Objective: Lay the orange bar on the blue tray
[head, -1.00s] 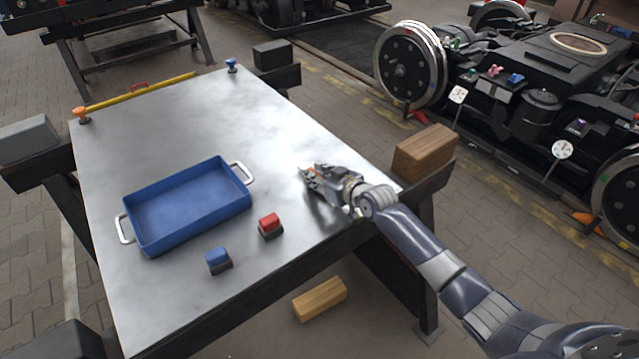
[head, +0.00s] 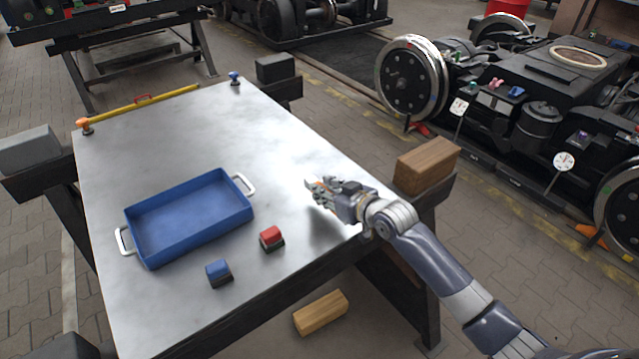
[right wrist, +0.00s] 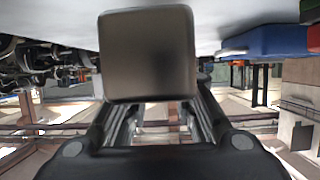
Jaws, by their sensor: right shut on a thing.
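The blue tray (head: 190,240), with a white handle at each end, lies on the left part of the metal table and looks empty. My right gripper (head: 318,190) is shut on the orange bar (head: 316,185), right of the tray and above the tabletop. Only a small orange patch and a pale end show between the fingers in the head view. In the right wrist view the held bar (right wrist: 150,55) shows a square, shaded, grey-brown end face. My left gripper is not in view.
A red-topped block (head: 271,238) and a blue-topped block (head: 219,273) stand in front of the tray on the metal table (head: 240,140). A yellow bar (head: 150,105) lies along the far edge. The tabletop between gripper and tray is clear.

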